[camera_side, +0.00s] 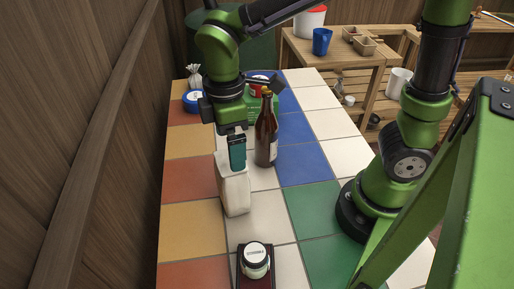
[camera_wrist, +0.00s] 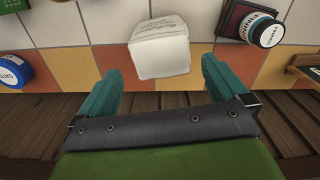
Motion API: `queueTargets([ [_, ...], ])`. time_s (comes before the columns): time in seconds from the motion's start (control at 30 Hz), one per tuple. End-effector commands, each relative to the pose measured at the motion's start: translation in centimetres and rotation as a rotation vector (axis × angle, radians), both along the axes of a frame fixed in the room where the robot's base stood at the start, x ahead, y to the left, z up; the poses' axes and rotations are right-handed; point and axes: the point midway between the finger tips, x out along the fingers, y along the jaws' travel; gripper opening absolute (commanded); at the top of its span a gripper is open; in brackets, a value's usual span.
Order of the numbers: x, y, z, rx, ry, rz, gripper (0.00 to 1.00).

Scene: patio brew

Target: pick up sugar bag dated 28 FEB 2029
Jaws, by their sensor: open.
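A white bag-like block (camera_side: 234,190) stands on the tiled table in the side view. It also shows in the wrist view (camera_wrist: 160,52), with small print on one face that is too small to read, so I cannot tell its date. My gripper (camera_side: 237,168) is over the top of this bag in the side view, one teal finger showing against it. In the wrist view my gripper (camera_wrist: 164,68) is open, its two teal fingers apart, with the bag between and just beyond the fingertips. I cannot tell whether they touch it.
A brown bottle (camera_side: 266,135) stands close right of the bag, with a green container (camera_side: 254,104) behind. A white-lidded jar (camera_side: 255,254) is at the front on a dark red stand. A blue-lidded tub (camera_side: 192,101) and a tied clear bag (camera_side: 194,77) are at back left.

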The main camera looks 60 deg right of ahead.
Motion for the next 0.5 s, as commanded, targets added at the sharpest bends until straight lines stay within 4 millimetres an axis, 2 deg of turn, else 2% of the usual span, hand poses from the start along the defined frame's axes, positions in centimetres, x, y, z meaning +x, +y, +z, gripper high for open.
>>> queueTargets([
  [0.1, 0.0, 0.0, -1.7, -0.001, 0.003, 0.000, 1.00],
  [0.33, 0.0, 0.1, -3.4, -0.001, 0.002, 0.001, 1.00],
  [0.5, -0.1, 0.2, -6.0, -0.003, 0.003, 0.000, 1.00],
])
